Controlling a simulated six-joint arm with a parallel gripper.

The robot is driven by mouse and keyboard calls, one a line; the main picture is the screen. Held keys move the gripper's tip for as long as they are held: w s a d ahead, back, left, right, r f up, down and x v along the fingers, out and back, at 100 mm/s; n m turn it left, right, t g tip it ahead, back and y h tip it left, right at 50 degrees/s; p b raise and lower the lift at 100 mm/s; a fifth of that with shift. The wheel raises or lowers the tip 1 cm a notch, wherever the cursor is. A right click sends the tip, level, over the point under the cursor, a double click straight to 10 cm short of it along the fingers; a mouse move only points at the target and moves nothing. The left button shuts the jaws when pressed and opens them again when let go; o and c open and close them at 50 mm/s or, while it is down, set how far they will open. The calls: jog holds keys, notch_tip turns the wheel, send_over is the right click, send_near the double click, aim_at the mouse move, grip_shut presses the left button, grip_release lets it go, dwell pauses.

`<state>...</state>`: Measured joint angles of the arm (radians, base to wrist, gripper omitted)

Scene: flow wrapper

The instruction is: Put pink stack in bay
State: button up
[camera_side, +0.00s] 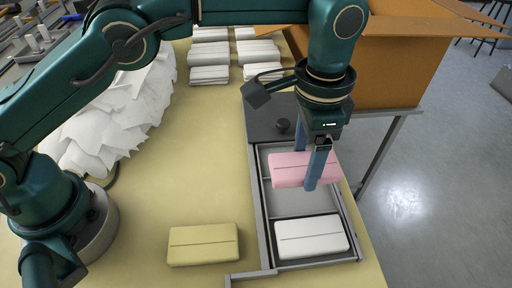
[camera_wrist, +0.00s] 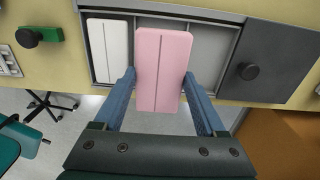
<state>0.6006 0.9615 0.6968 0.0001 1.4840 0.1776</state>
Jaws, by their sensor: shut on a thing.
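The pink stack (camera_side: 290,172) is a flat, rounded pink block with a line along its top. My gripper (camera_side: 305,172) is shut on the pink stack, with one blue finger on each side of it. In the wrist view the pink stack (camera_wrist: 162,60) sits between the fingertips and overlaps the middle of the grey tray. The tray (camera_side: 263,222) is divided into bays. A white stack (camera_side: 311,237) lies in the bay nearest the side camera. The pink stack appears above the bay beyond it and hides much of that bay. Its height above the tray floor is unclear.
A dark grey cover with a black knob (camera_wrist: 250,71) closes off the tray's far end. A yellow stack (camera_side: 203,244) lies on the table left of the tray. White stacks (camera_side: 209,75), a heap of white sheets (camera_side: 110,115) and a cardboard box (camera_side: 400,70) stand around.

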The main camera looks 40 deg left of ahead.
aim_at(297, 196)
jog(key=shift+s+d+f, duration=0.1)
jog(key=shift+f, duration=1.9)
jog(key=shift+f, duration=0.35)
jog(key=shift+f, duration=0.75)
jog(key=shift+f, duration=0.45)
jog(key=o, duration=1.2)
